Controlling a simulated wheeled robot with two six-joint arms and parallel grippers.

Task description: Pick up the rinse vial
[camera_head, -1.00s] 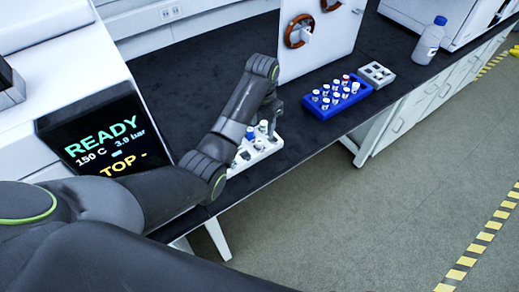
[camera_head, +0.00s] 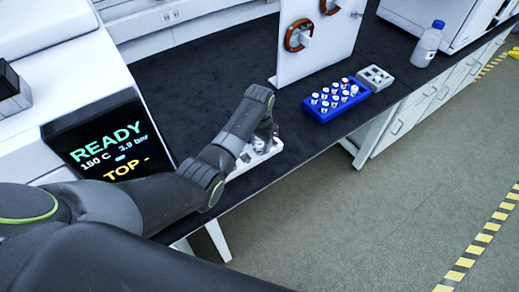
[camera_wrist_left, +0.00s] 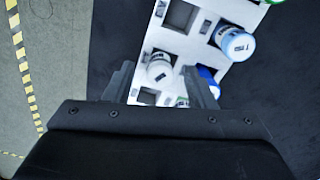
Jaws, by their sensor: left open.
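A white rack (camera_head: 266,155) stands near the front edge of the dark bench, and it fills the upper middle of the left wrist view (camera_wrist_left: 186,45). It holds several vials. A white-capped vial (camera_wrist_left: 160,67) shows between my fingers, a blue one (camera_wrist_left: 206,74) is partly behind the right finger, and a pale-topped blue one (camera_wrist_left: 236,43) is farther up. I cannot tell which is the rinse vial. My left gripper (camera_wrist_left: 161,90) is open over the rack; in the head view (camera_head: 263,138) it hides most of the vials. My right gripper is not in view.
A blue rack (camera_head: 318,112) of several vials and a grey block (camera_head: 376,76) stand to the right. A white panel (camera_head: 316,45) rises behind my left gripper. A bottle (camera_head: 428,45) stands far right. A screen (camera_head: 105,140) reading READY is at left.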

